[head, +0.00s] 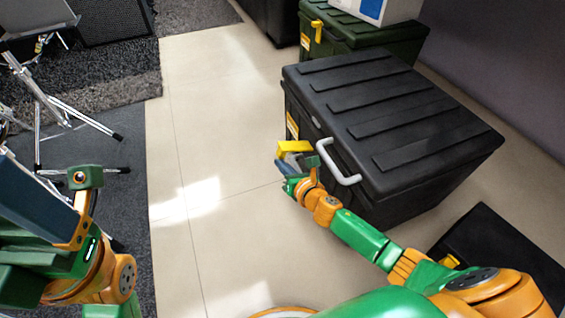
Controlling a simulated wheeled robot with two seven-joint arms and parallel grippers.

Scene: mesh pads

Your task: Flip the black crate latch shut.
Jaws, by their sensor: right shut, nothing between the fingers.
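The black crate (385,112) stands on the floor right of centre with its ribbed lid down. A light grey handle (338,163) is on its front side. A yellow latch (294,147) sticks out from the crate's front, left of the handle. My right gripper (300,168) is shut and empty, close by the latch's underside; I cannot tell whether they touch. It hides part of the crate's front. My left gripper (86,180) is at the lower left, far from the crate; its fingers do not show clearly.
A green crate (365,40) with a yellow latch and a white-blue box (378,10) stands behind. Another black case (500,240) lies at the lower right. Metal stand legs (75,115) and grey rugs (110,75) are at the left. The tiled floor (215,120) between is clear.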

